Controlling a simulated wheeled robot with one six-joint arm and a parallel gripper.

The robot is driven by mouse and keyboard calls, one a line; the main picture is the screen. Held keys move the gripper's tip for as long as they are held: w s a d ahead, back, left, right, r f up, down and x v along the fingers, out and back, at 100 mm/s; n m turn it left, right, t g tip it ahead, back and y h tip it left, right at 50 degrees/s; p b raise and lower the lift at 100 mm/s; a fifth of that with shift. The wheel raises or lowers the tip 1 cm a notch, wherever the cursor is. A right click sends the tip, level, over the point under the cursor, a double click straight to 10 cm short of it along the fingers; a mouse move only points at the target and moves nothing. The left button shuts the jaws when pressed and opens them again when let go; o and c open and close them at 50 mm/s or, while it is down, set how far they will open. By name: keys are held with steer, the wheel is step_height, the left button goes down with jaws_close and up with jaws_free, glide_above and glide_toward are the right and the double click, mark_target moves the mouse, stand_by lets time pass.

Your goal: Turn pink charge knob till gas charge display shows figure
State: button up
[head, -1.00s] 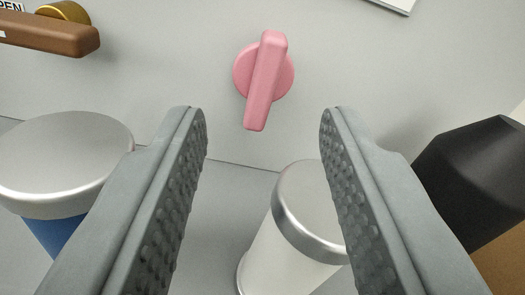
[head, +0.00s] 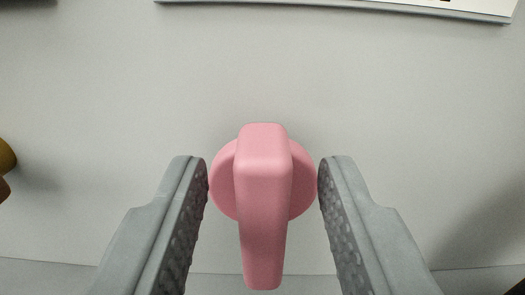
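The pink charge knob (head: 264,200) is on the pale grey panel in the middle of the view. It has a round base and a long bar handle that points down, close to upright in the picture. My gripper (head: 263,178) is open, with one grey padded finger on each side of the knob. The fingertips are beside the round base, and small gaps show between the fingers and the bar. I cannot tell whether the tips touch the base's edges. No gas charge display can be read in this view.
The panel (head: 110,110) is bare around the knob. The lower edge of a white plate or sign (head: 350,8) shows at the top. Part of a gold and brown fitting (head: 5,160) is at the left edge. A dark thing shows at the bottom right corner.

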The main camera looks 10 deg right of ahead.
steer(key=shift+w, duration=0.2)
steer(key=shift+c, duration=0.2)
jaws_close()
steer(key=shift+a+n, duration=0.2)
steer(key=shift+n, duration=1.3)
steer(key=shift+o, duration=0.2)
jaws_free()
steer(key=shift+s, duration=0.1)
